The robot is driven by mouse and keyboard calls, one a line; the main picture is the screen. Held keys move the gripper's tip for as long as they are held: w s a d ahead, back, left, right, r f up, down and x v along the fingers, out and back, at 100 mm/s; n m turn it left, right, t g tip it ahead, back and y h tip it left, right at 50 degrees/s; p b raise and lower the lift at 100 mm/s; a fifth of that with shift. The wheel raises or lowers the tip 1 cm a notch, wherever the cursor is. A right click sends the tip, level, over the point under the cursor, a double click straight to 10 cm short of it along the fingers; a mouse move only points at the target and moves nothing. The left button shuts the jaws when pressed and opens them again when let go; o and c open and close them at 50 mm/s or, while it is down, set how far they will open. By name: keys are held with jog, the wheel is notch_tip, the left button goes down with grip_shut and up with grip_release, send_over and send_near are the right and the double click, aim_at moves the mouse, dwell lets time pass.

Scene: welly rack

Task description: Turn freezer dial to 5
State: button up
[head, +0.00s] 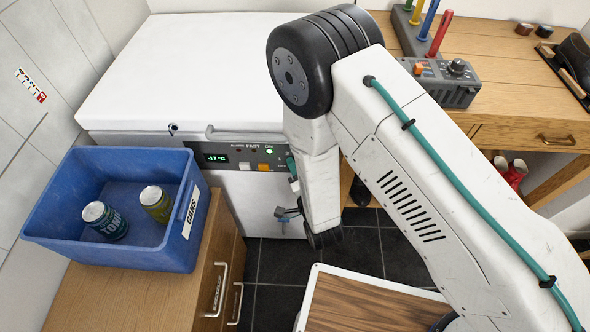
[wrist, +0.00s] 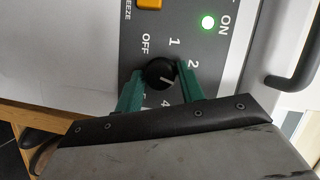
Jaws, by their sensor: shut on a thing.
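The freezer dial (wrist: 157,72) is a round black knob with a white pointer line, on the dark control panel (wrist: 110,50). My gripper (wrist: 161,82) has its two green fingers on either side of the knob, shut on it. The pointer line points to the right, roughly towards the 2 or just past it. OFF, 1, 2 and 4 show around the knob; my right finger covers the 3 area, and the mark by my left finger is mostly hidden. In the head view, my arm hides the dial on the white chest freezer (head: 190,60).
The panel has a lit green ON light (head: 269,151), an orange switch (head: 265,167) and a green display (head: 216,158). A blue bin (head: 110,255) with two cans stands on a wooden cabinet at left. A wooden bench (head: 520,95) with a grey device (head: 445,85) is at right.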

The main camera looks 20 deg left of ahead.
jog(key=o, duration=1)
jog(key=shift+c, duration=0.2)
jog(key=v, duration=0.7)
jog(key=shift+s+d, duration=0.2)
jog(key=shift+s, duration=0.1)
